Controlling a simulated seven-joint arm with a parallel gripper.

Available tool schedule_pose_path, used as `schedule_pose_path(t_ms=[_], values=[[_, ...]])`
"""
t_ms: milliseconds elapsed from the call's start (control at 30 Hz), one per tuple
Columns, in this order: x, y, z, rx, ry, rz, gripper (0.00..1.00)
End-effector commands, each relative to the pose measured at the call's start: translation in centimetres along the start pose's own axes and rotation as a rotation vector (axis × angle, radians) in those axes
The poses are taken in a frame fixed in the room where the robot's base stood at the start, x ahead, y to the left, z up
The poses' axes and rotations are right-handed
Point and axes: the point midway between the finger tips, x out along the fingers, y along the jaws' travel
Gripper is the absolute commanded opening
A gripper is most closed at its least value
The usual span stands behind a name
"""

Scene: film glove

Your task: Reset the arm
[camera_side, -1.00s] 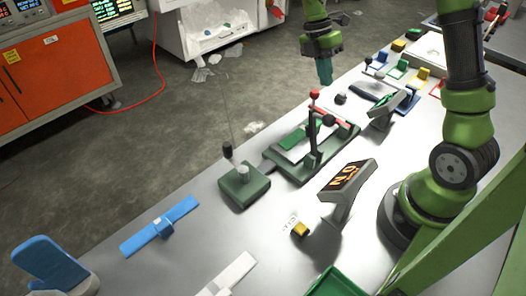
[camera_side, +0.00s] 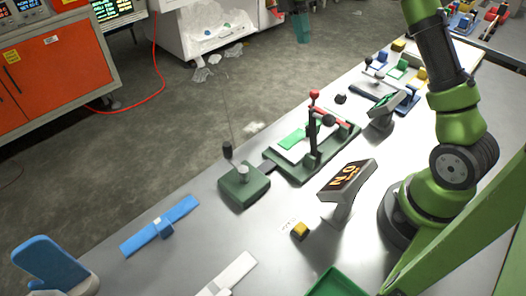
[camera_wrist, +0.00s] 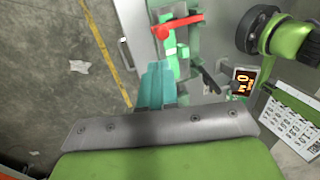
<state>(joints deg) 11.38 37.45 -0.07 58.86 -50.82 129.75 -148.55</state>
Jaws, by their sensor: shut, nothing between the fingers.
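My gripper shows at the top edge of the side view, where its teal fingers (camera_side: 302,27) hang in the air beyond the table's far edge; its upper part is cut off. In the wrist view the teal fingers (camera_wrist: 157,84) are together with nothing between them. A green press-like fixture (camera_side: 312,145) with a red-knobbed upright lever stands on the table, below and apart from the gripper. It shows in the wrist view too, with its red lever (camera_wrist: 180,24) past the fingertips.
The metal table (camera_side: 215,222) holds a green box with a dark-knobbed lever (camera_side: 243,185), a tilted orange-lettered display (camera_side: 347,178), a small yellow block (camera_side: 300,230), a blue bar (camera_side: 160,226) and a green tray (camera_side: 335,283). Orange cabinets stand beyond on the floor. The air around the gripper looks clear.

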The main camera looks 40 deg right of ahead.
Motion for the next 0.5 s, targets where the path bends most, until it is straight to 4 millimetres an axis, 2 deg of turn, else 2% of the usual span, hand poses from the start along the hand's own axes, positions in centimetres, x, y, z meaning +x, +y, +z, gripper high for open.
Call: schedule_pose_path(t_ms=[500], values=[[-0.19,0.23,0.04,0.041,-0.003,0.002,0.0]])
